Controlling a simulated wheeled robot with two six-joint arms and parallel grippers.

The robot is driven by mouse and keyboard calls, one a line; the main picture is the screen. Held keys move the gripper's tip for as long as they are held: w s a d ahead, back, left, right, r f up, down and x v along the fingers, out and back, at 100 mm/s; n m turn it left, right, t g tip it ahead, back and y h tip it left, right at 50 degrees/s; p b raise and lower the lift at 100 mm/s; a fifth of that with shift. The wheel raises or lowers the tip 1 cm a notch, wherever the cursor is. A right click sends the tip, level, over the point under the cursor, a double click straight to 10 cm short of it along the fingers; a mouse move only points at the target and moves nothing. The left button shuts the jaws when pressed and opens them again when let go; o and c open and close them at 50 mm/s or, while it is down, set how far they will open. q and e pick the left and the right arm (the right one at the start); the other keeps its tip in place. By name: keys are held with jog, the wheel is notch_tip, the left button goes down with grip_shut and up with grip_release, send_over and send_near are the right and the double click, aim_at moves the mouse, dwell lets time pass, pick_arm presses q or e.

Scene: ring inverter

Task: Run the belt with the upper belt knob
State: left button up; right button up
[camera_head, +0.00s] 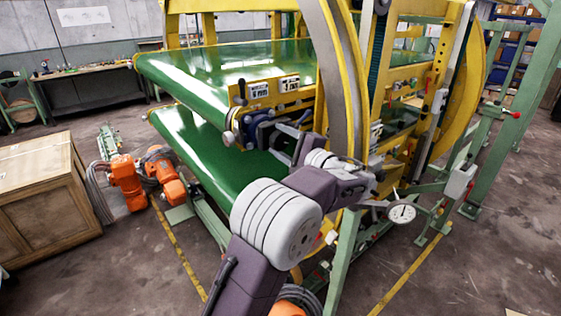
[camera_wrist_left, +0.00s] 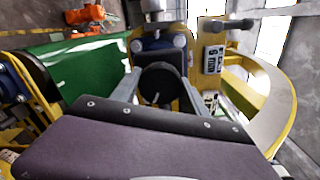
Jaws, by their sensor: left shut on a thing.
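The ring inverter machine has a green upper belt (camera_head: 215,75) and a green lower belt (camera_head: 205,150), both in a yellow frame. My left gripper (camera_head: 283,137) is at the front corner of the upper belt, beside a blue bracket (camera_head: 255,124). In the left wrist view its two fingers (camera_wrist_left: 160,92) stand on either side of a round black knob (camera_wrist_left: 160,80), and it is shut on this knob. The knob is mostly hidden in the head view. I cannot tell whether the belt is moving. My right gripper is not in view.
The large curved ring (camera_head: 343,75) stands close to the right of my left arm. A dark-handled lever (camera_head: 240,92) is left of two white labels (camera_head: 289,83). A round dial (camera_head: 402,212) is at lower right.

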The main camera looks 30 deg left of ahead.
pick_arm(q)
jog(key=n+b, duration=0.3)
jog(key=b, duration=0.1)
jog(key=n+b, duration=0.3)
jog(key=b, duration=0.1)
jog(key=f+n+b, duration=0.1)
jog(key=n+b, duration=0.2)
jog(key=b, duration=0.1)
jog(key=shift+r+n+b, duration=0.1)
jog(key=shift+n+b, duration=0.85)
jog(key=shift+n, duration=0.05)
jog(key=n+b, duration=0.2)
jog(key=n, duration=0.1)
jog(key=shift+n, duration=0.3)
jog(key=n+b, duration=0.1)
jog(key=n, duration=0.2)
jog(key=shift+r+n, duration=0.1)
jog(key=shift+n, duration=0.2)
jog(key=n+b, duration=0.1)
jog(key=n, duration=0.2)
jog(key=shift+n, duration=0.3)
jog(key=shift+r+n+b, duration=0.15)
jog(key=shift+n+b, duration=0.25)
jog(key=shift+n, duration=1.7)
